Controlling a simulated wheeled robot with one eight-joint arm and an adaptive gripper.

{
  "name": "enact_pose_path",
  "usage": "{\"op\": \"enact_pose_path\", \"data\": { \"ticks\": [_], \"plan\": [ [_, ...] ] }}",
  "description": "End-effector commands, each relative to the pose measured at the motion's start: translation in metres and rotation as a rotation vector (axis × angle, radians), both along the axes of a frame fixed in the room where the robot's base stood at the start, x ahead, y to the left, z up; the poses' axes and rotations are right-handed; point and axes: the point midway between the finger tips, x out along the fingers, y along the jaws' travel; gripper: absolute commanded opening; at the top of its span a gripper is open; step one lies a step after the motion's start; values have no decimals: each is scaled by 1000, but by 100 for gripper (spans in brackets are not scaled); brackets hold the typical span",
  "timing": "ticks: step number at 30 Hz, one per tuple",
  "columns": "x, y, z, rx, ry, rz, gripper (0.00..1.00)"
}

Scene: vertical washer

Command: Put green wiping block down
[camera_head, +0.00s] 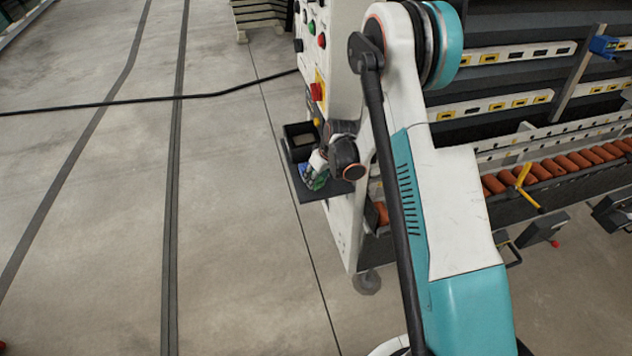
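My gripper (316,172) is at the end of my white and teal arm, over a small dark shelf on the side of the machine. It is small and partly hidden by my own wrist joints. A small green patch, likely the green wiping block (319,183), shows right at the fingertips, just above or on the shelf (309,194). I cannot tell whether the block touches the shelf or whether the fingers are closed on it. A small blue patch (304,170) shows beside it on the left.
A black open box (301,141) stands at the shelf's back. The white machine panel (342,230) borders the shelf on the right, with a red button (316,91) above. A black cable (150,99) crosses the floor.

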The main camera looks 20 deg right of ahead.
Motion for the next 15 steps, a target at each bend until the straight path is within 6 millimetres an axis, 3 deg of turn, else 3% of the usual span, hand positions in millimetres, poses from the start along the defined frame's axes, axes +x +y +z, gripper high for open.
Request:
{"op": "enact_pose_path", "data": {
  "ticks": [5,15],
  "plan": [
    [0,0,-25,0,0,0,11],
    [0,-1,-27,0,0,0,11]
  ]
}}
